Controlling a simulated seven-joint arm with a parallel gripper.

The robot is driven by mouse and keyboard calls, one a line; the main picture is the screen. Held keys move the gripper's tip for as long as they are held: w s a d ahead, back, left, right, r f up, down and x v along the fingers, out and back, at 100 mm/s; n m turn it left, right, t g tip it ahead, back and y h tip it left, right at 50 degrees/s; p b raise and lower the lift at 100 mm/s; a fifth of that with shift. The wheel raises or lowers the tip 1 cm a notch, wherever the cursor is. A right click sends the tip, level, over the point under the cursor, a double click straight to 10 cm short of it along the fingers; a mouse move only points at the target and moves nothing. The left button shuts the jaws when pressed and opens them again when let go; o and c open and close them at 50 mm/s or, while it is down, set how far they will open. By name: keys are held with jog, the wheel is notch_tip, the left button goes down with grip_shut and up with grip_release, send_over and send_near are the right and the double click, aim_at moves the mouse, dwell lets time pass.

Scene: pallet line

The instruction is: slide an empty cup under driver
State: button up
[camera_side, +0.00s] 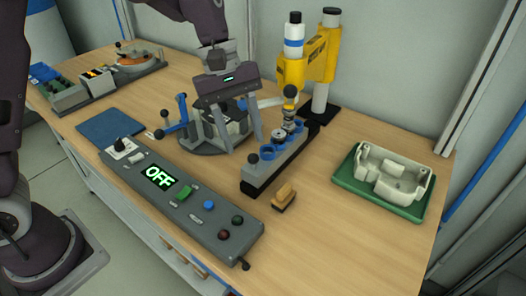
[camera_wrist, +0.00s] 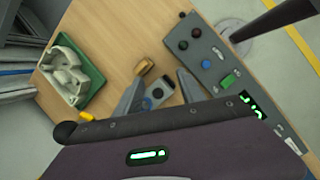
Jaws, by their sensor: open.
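The yellow driver (camera_side: 292,72) stands upright on a dark post at the back of the table, with a white and blue top. Below it a grey slide block (camera_side: 262,177) runs toward the front and carries several blue-rimmed cups (camera_side: 267,153). The front cup looks empty; a metal part stands at the rear cups, under the driver. A black knob (camera_side: 253,159) sits at the block's front end. My gripper (camera_side: 236,134) is open, pointing down left of the block. In the wrist view its fingers (camera_wrist: 158,82) straddle the view of the block's front end (camera_wrist: 157,96); contact is not clear.
A control panel (camera_side: 220,232) reading OFF lies in front. A small tan-topped block (camera_side: 284,196) sits beside the slide. A green tray (camera_side: 350,184) with a pale housing (camera_side: 385,172) is at right.

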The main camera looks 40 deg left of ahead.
jog(key=s+d+n+h, duration=0.3)
jog(key=d+h, duration=0.1)
jog(key=h, duration=0.5)
jog(key=w+a+r+n+t+h, duration=0.25)
jog(key=w+a+n+t, duration=0.25)
jog(key=a+n+t, duration=0.5)
jog(key=m, duration=0.2)
send_near(266, 169)
jog(key=w+d+r, duration=0.1)
jog(key=d+r, duration=0.2)
jog(key=shift+t, duration=0.3)
jog(key=x, duration=0.7)
jog(key=shift+w+a+r, duration=0.1)
jog(key=shift+w+a, duration=0.05)
jog(key=shift+w, duration=0.1)
grip_shut()
